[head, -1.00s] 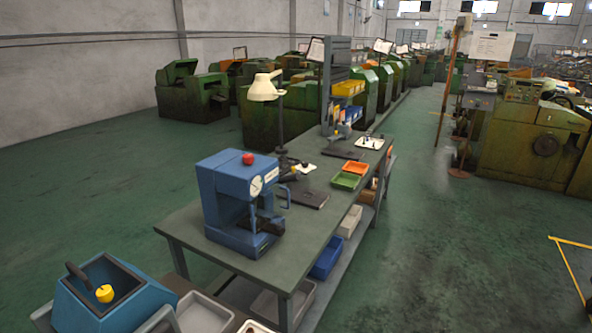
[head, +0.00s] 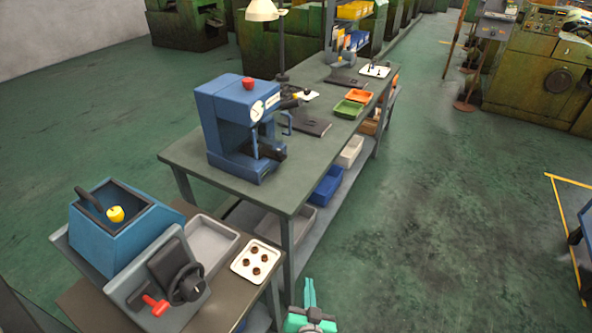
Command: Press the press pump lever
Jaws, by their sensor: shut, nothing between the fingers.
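A blue press-like machine (head: 228,118) stands on the green-grey workbench (head: 190,158), with a red knob (head: 248,83) on top, a round white gauge (head: 257,111) and a blue bent handle (head: 287,124) at its right side. A blue open-topped unit (head: 112,243) at lower left has a black lever (head: 88,199) leaning from its opening, a yellow knob (head: 115,214), a black handwheel (head: 187,283) and a red handle (head: 155,306). I cannot tell which is the press pump lever. My green gripper (head: 309,283) is at the bottom edge, shut and empty, apart from all of these.
A grey tray (head: 208,244) and a white plate with brown round parts (head: 256,261) lie on the low table. Orange (head: 361,96) and green (head: 347,109) trays sit farther along the bench. Open green floor (head: 440,230) lies to the right.

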